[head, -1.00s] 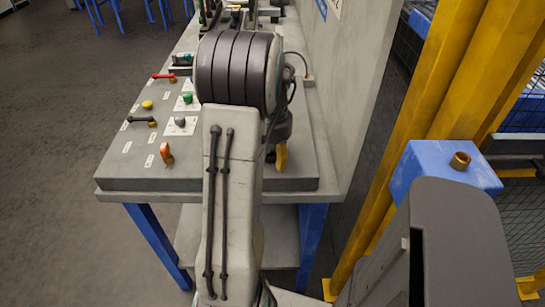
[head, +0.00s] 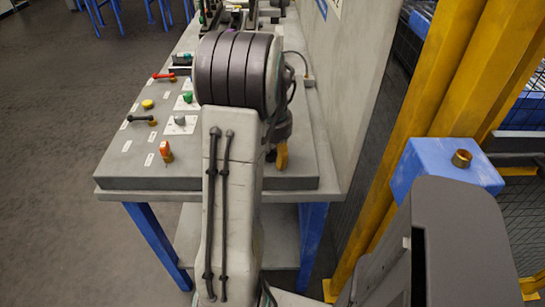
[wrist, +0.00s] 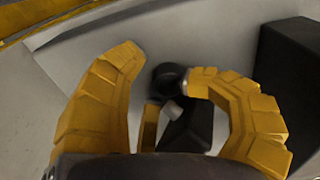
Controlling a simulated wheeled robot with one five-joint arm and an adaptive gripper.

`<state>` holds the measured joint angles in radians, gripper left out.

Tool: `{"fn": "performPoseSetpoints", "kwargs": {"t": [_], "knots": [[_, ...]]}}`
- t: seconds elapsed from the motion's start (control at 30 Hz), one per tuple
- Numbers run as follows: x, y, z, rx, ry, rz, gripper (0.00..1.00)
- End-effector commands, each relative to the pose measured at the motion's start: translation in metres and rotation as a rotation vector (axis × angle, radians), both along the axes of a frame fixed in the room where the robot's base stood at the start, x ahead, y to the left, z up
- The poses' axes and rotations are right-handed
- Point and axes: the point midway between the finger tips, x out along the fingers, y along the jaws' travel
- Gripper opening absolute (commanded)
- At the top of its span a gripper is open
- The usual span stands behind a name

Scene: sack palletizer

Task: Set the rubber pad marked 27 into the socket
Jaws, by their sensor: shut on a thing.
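My gripper (wrist: 165,75) shows in the wrist view with its yellow fingers curved in around a dark round piece (wrist: 168,78). It is shut on this piece, which sits between the fingertips. I see no number on it, so I cannot tell if it is the rubber pad marked 27. A small grey cylinder (wrist: 172,111) and a black block (wrist: 190,130) lie just below it in the picture. In the head view my arm hides most of the gripper; one yellow finger (head: 281,157) shows over the bench's right part. I cannot make out the socket.
The grey bench (head: 130,171) carries a red lever (head: 164,76), a black lever (head: 140,119), an orange lever (head: 166,151) and several coloured knobs along its left side. A grey wall (head: 345,80) borders it on the right. Yellow posts (head: 440,110) stand beyond.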

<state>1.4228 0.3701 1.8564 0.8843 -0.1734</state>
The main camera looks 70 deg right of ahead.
Motion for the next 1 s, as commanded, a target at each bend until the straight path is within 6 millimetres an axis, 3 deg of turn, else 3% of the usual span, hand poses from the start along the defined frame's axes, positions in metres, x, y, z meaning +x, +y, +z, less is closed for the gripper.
{"fn": "performPoseSetpoints", "kwargs": {"t": [0.03, 1.0], "knots": [[-0.0036, 0.0057, -0.0223, 0.035, 0.005, -0.007, 0.1], [-0.0036, 0.0055, -0.0318, 0.034, 0.005, -0.006, 0.11]]}}
